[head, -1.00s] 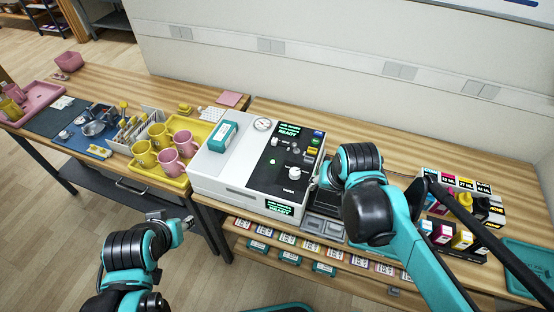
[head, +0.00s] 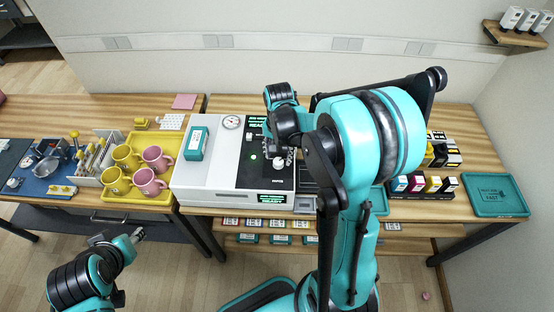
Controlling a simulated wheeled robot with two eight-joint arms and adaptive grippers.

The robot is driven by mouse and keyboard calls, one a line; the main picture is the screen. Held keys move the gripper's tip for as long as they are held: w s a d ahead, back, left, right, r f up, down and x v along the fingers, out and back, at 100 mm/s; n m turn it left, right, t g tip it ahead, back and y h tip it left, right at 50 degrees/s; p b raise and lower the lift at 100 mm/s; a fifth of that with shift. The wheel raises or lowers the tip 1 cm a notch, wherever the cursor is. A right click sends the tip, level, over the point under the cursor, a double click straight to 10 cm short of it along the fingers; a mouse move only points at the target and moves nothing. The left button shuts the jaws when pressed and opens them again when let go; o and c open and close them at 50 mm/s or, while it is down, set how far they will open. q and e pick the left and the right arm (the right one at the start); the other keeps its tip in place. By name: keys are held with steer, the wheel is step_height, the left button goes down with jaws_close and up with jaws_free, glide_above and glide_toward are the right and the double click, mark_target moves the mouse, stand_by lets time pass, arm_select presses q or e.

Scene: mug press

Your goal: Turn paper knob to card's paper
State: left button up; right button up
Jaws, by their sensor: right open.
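The white and grey press machine (head: 205,181) stands on the wooden table. Its black panel has a white paper knob (head: 281,163) with a label below it, too small to read surely. My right gripper (head: 284,153) points down over the panel at the knob, open; its fingers are small and partly hidden by my arm, so I cannot tell whether they touch it. My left gripper (head: 137,235) is low at the left, in front of the table and away from the machine; its jaw opening is unclear. I cannot make out a card to read.
A teal box with a white label (head: 196,143) and a round gauge (head: 231,122) are on the machine. A yellow tray (head: 135,196) with yellow and pink mugs is to its left. Ink boxes (head: 418,185) and a teal tray (head: 495,194) are to the right. Small packets line the shelf below.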

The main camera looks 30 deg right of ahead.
mark_target(278, 163)
steer(key=shift+f, duration=1.2)
steer(key=shift+c, duration=0.2)
steer(key=c, duration=1.1)
